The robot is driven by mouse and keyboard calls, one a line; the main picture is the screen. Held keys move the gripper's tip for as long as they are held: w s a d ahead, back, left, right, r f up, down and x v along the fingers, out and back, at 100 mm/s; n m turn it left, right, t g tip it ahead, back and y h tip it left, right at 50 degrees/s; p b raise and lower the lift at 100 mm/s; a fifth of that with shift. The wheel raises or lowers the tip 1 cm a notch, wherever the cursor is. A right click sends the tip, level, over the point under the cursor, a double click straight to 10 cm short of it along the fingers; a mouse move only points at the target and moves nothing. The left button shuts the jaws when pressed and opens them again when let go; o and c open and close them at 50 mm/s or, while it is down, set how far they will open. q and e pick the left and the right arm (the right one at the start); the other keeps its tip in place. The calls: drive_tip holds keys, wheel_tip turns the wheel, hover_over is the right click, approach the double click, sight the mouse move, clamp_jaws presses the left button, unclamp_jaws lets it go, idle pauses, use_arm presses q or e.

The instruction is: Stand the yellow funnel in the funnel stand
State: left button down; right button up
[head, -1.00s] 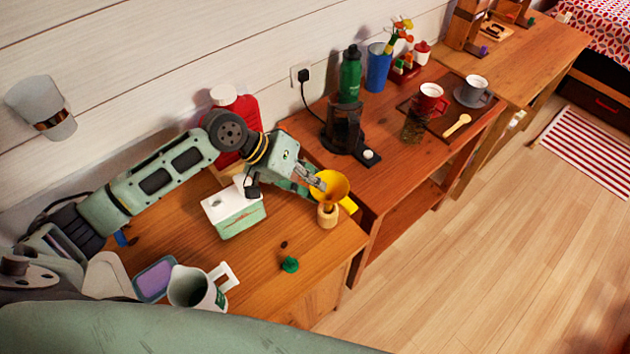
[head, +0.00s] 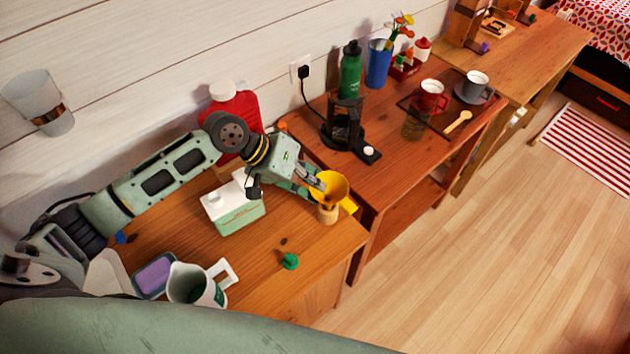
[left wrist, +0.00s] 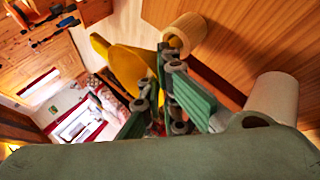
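The yellow funnel (head: 334,187) is at the front right of the near desk, wide mouth up, with its handle to the right. My left gripper (head: 319,184) is shut on the funnel's rim from the left. The small wooden funnel stand (head: 328,214) stands on the desk, just below the funnel in the head view. In the left wrist view the funnel (left wrist: 122,62) lies beside the round top of the stand (left wrist: 187,32), which shows uncovered. The spout is hidden, and the funnel looks held above the stand. My right gripper is not in view.
A white and green box (head: 234,208) stands left of the stand. A green knob-like piece (head: 290,261), a white pitcher (head: 188,285) and a purple-topped tray (head: 155,276) are nearer. A red jug (head: 233,108) stands behind my arm. The desk's right edge is close to the stand.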

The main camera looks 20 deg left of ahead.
use_arm(q)
drive_tip(key=shift+f+b, duration=0.65)
drive_tip(key=shift+f, duration=1.05)
drive_tip(key=c, duration=1.9)
unclamp_jaws()
drive_tip(key=shift+o, duration=0.2)
drive_tip(key=shift+a, duration=0.1)
drive_tip(key=v, duration=1.2)
